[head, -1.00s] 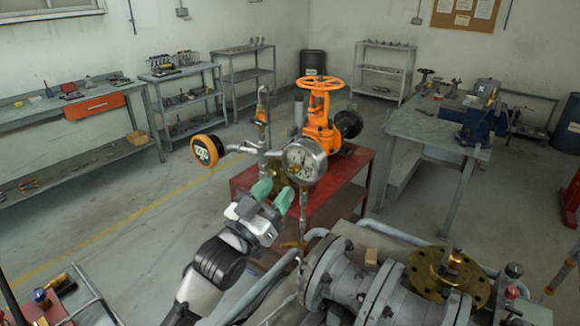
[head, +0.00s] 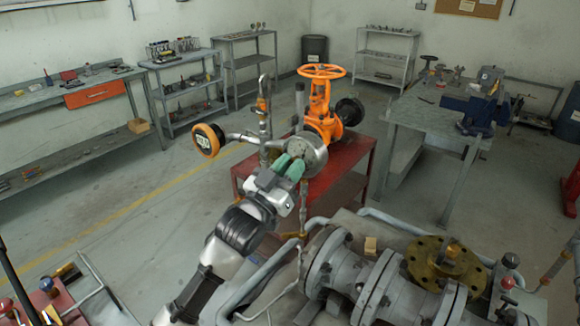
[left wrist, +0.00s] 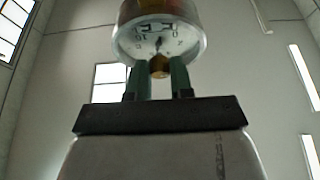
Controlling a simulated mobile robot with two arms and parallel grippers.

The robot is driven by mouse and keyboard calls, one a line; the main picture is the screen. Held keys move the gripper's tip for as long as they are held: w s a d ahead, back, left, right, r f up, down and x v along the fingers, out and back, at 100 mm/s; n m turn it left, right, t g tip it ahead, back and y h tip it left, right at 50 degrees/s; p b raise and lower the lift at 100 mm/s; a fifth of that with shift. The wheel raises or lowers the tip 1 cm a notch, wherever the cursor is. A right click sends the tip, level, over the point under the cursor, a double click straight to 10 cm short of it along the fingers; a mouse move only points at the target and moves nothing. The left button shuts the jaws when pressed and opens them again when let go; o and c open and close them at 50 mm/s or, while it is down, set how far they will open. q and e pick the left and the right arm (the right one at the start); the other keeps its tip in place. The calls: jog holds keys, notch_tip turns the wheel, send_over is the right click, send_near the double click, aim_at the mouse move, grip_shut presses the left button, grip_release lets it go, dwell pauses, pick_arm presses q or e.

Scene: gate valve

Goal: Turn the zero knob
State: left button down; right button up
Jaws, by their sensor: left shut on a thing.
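The round silver gauge (head: 312,150) stands on the pipework beside the orange valve; its white dial faces the left wrist camera, where the gauge (left wrist: 158,33) shows at the top. The brass zero knob (left wrist: 159,67) sticks out at the dial's lower middle. My left gripper (head: 289,165) has green fingers that reach the gauge's face. In the left wrist view my left gripper (left wrist: 160,75) has one finger on each side of the knob, shut on it. In the head view the fingers and dial overlap, so the knob is hard to make out. My right gripper is not in view.
Grey flanged pipes (head: 350,275) lie at the front right. Floor is open at left.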

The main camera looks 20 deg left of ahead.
pick_arm(q)
jog(key=shift+m+h, duration=0.4)
jog(key=shift+m, duration=0.2)
jog(key=shift+a+r+m+g+h, duration=0.1)
jog(key=shift+m+g+h, duration=0.5)
jog(key=shift+m, duration=1)
jog(key=shift+a+f+m+g+h, duration=0.1)
jog(key=shift+m+g+h, duration=0.45)
jog(key=shift+m, duration=1.05)
jog(key=shift+r+m+g+h, duration=0.1)
jog(key=shift+m+g+h, duration=0.45)
jog(key=shift+m, duration=1.35)
jog(key=c, duration=1)
grip_release()
jog(key=shift+w, duration=0.1)
jog(key=shift+c, duration=0.2)
